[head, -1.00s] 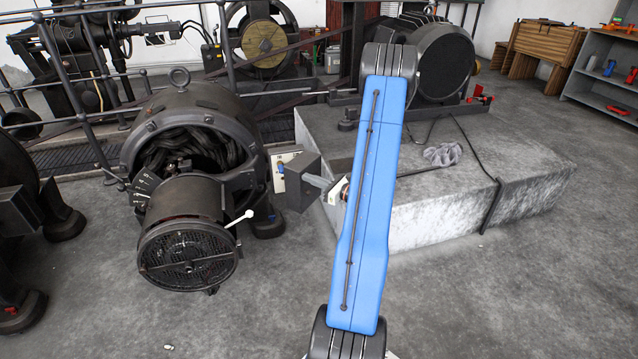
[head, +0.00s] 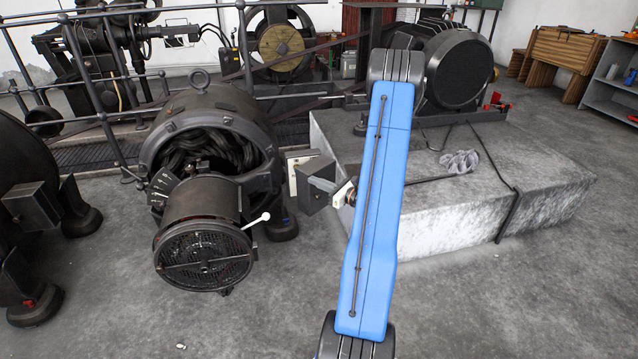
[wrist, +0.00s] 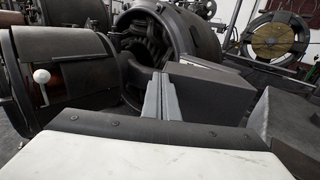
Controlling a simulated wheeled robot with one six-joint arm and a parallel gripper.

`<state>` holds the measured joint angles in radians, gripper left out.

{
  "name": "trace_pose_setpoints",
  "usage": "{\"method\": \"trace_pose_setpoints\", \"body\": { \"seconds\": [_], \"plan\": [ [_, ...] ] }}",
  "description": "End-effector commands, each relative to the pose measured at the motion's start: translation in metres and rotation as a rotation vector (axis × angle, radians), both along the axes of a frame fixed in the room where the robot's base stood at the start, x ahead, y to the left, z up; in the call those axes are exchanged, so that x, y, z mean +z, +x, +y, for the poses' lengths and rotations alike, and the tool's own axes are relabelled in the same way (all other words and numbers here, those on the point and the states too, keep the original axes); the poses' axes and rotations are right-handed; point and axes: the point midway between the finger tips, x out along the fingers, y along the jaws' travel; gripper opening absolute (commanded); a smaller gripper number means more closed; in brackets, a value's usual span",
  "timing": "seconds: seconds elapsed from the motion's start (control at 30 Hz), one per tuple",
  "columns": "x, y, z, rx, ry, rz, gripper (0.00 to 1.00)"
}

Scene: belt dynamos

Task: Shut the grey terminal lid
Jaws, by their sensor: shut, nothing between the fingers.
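The grey terminal lid (head: 317,187) is a dark box-shaped cover standing out from the right side of the middle dynamo (head: 208,190). Behind it shows a strip of the pale terminal panel (head: 292,176), so the lid stands at least partly open. My gripper (head: 322,184) is shut and empty, its fingers in front of the lid. In the wrist view the shut fingertips (wrist: 161,97) are close beside the lid (wrist: 208,88), which is on their right. I cannot tell whether they touch it. The lid's hinge is hidden.
A white-knobbed lever (head: 264,217) sticks out of the dynamo left of the lid. A pale stone plinth (head: 450,215) with a dark machine (head: 458,68) on it stands to the right, behind my arm. Another dark machine (head: 30,200) is at far left.

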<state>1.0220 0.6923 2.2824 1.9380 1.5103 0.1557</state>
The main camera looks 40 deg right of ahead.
Motion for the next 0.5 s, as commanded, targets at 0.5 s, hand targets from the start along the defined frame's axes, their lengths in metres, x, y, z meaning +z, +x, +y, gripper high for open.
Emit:
{"method": "trace_pose_setpoints", "body": {
  "seconds": [0.5],
  "plan": [
    [0.000, 0.069, 0.032, 0.003, 0.000, 0.000, 0.00]
  ]
}}
